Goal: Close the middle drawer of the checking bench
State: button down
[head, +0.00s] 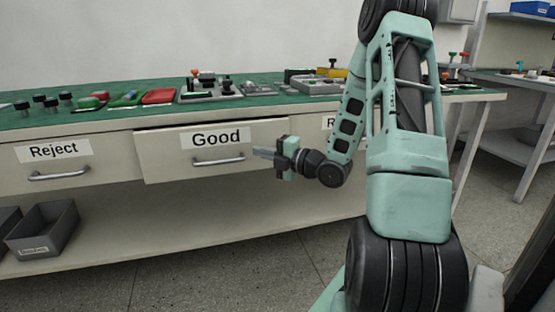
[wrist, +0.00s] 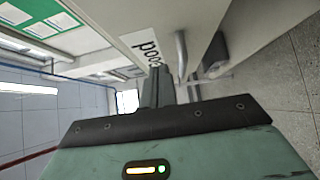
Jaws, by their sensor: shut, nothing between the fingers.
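The middle drawer (head: 165,151), labelled "Good", stands out a little from the front of the checking bench (head: 115,121). Its handle (head: 218,161) is a horizontal metal bar below the label. My gripper (head: 258,152) is shut and empty, at the right end of the drawer front, right of the handle. In the wrist view the fingers (wrist: 158,85) point along the drawer front (wrist: 135,18), near the "Good" label and the handle (wrist: 181,55). I cannot tell whether the fingertips touch the drawer.
The left drawer (head: 20,180), labelled "Reject", looks shut; the right drawer is partly hidden behind my arm. Grey bins (head: 42,228) stand on the lower shelf at left. Parts and trays (head: 210,92) cover the green bench top. Open floor (head: 270,285) lies in front.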

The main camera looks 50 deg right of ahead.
aim_at(257, 141)
jog(key=w, duration=0.2)
jog(key=w+d, duration=0.1)
jog(key=shift+w+d+f+b, duration=0.1)
jog(key=shift+w+d+b, duration=0.1)
jog(key=shift+w+b, duration=0.15)
jog(key=shift+w+d, duration=0.3)
jog(key=shift+w, duration=0.2)
jog(key=w+d, duration=0.2)
jog(key=w, duration=0.1)
jog(key=shift+w+d+b, duration=0.15)
jog(key=shift+w+b, duration=0.05)
jog(key=shift+b, duration=0.15)
jog(key=shift+w+d+r, duration=0.2)
jog(key=shift+r, duration=0.05)
jog(key=shift+a, duration=0.15)
